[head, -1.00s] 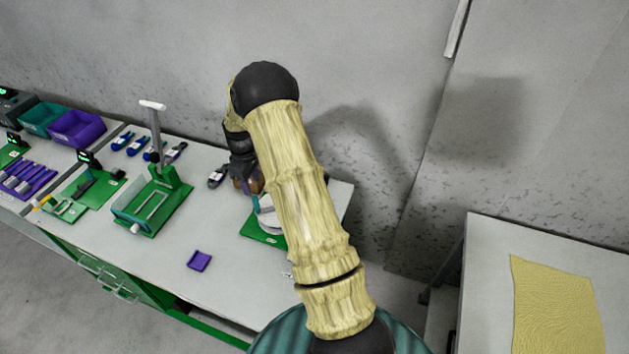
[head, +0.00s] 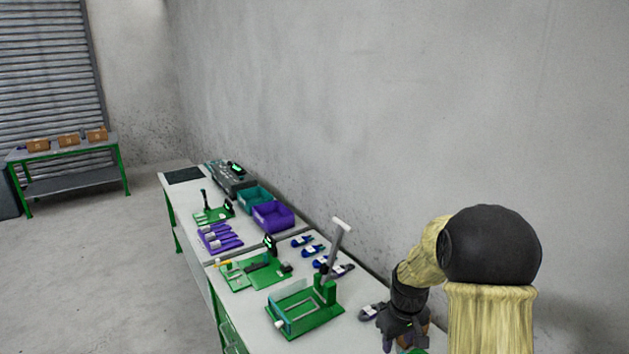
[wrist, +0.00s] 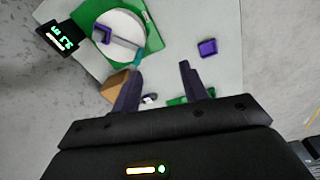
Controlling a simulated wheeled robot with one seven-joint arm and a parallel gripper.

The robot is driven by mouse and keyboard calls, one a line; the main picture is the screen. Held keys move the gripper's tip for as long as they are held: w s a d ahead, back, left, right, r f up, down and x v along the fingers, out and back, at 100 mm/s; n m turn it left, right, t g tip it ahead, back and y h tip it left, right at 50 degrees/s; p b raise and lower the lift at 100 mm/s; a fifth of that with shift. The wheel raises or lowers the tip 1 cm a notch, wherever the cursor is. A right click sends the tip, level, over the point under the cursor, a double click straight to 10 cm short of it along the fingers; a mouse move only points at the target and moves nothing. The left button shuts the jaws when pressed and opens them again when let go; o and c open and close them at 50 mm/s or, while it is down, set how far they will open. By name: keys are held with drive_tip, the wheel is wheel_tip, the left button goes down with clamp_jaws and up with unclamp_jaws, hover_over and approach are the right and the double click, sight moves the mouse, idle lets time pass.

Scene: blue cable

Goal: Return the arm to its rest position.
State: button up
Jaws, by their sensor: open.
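My arm (head: 490,245) rises at the lower right of the head view, its black elbow and wooden-looking links in front of the wall. My gripper (head: 404,340) points down over the near right end of the workbench (head: 253,325). In the wrist view my gripper (wrist: 160,85) is open, its two dark fingers apart with nothing held between them. Beyond the fingers is a green fixture (wrist: 150,32) with a white round plate (wrist: 118,50). A blue cable is not clearly seen.
A green lever press (head: 305,308), several blue-and-grey connectors (head: 312,250), a purple bin (head: 272,215) and a teal bin (head: 254,197) stand along the bench. A small purple tray (wrist: 208,47) and a brown block (wrist: 114,86) lie near my gripper. Open floor (head: 110,270) is at left.

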drive_tip(key=s+a+r+m, duration=0.2)
drive_tip(key=s+r, duration=0.1)
drive_tip(key=s, duration=0.6)
drive_tip(key=s+a+r+m+t, duration=0.1)
drive_tip(key=s+a+r+m, duration=0.1)
drive_tip(key=s, duration=0.6)
drive_tip(key=shift+s+a+r+t, duration=0.3)
drive_tip(key=shift+s+r, duration=0.05)
drive_tip(key=shift+r, duration=0.1)
